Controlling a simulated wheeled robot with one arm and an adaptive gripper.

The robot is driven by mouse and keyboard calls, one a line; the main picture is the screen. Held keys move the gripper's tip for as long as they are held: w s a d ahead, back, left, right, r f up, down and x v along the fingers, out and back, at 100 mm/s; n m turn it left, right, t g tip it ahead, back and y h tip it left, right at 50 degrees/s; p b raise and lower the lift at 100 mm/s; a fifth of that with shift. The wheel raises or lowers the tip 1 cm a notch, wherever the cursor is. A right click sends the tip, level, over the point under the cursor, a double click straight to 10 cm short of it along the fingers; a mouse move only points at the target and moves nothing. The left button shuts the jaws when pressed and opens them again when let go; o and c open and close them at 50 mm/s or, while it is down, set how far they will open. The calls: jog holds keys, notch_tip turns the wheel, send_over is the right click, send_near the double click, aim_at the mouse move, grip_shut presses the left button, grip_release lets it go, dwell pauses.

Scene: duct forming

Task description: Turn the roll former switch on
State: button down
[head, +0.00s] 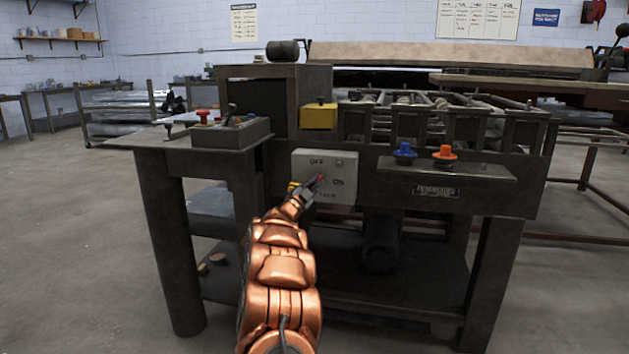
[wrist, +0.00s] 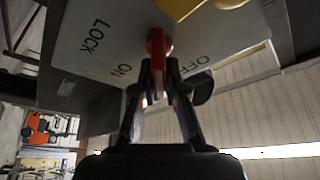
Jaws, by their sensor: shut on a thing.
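The roll former (head: 400,160) is a dark metal machine on a table-like frame in the middle of the head view. A light grey switch box (head: 340,162) on its front is marked OFF, ON and a partly hidden third word. My gripper (head: 314,188) is at the box. The wrist view shows my gripper (wrist: 158,72) with its fingers shut on the red switch handle (wrist: 157,42). The fingers cover part of the handle, and I cannot tell which mark it points to.
A yellow block (head: 318,116) sits above the box. A blue knob (head: 404,152) and an orange knob (head: 445,154) stand on the ledge to its right. A control box (head: 220,132) with a red button is at the left. The floor in front is clear.

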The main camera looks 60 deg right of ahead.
jog(key=m+g+y+p, duration=0.1)
jog(key=m, duration=0.2)
jog(key=m+g+y+p, duration=0.1)
jog(key=m, duration=0.3)
jog(key=shift+s+f+m+y+p, duration=0.15)
jog(key=shift+m+y+p, duration=0.45)
jog(key=shift+m, duration=0.7)
jog(key=c, duration=1.2)
grip_release()
jog(key=shift+a, duration=0.1)
jog(key=a, duration=1.1)
jog(key=shift+w+a, duration=0.25)
jog(key=shift+a, duration=0.15)
